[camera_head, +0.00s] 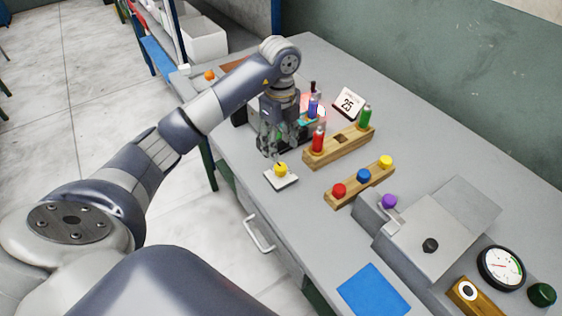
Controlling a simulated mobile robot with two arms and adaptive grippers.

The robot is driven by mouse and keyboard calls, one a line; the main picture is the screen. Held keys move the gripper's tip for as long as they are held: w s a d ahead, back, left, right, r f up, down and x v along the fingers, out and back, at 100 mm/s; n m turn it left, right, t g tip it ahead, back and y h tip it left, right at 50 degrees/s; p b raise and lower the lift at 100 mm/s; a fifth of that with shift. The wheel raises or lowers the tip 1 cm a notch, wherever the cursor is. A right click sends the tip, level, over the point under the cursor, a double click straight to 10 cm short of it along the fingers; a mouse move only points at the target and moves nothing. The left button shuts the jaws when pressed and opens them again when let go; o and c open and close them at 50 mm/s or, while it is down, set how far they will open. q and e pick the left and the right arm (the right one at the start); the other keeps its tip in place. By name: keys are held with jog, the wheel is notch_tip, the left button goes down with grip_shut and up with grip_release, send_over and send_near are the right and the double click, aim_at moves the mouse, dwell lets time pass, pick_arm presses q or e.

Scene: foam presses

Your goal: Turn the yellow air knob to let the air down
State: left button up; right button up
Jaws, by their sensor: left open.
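A yellow knob (281,169) sits on a small white square base (288,182) near the table's left edge. Another yellow knob (386,161) stands at the far end of a low wooden rack with a red and a blue one. I cannot tell from the picture alone which one is the air knob. My left gripper (277,148) points down, open, just behind the knob on the white base. Its fingers look empty, and I cannot tell whether they touch the knob. My right gripper is not in view.
A wooden stand (343,150) with red and green bottles is right of the gripper. A grey press box (425,235) with purple and black knobs, a round gauge (500,267) and a blue mat (373,291) lie nearer. A date card (349,104) stands behind. A drawer handle (259,236) juts from the table front.

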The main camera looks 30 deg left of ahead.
aim_at(280, 166)
pick_arm(q)
notch_tip(280, 166, down, 8)
jog(key=shift+f+p, duration=0.1)
jog(key=shift+p, duration=0.8)
jog(key=c, duration=1.1)
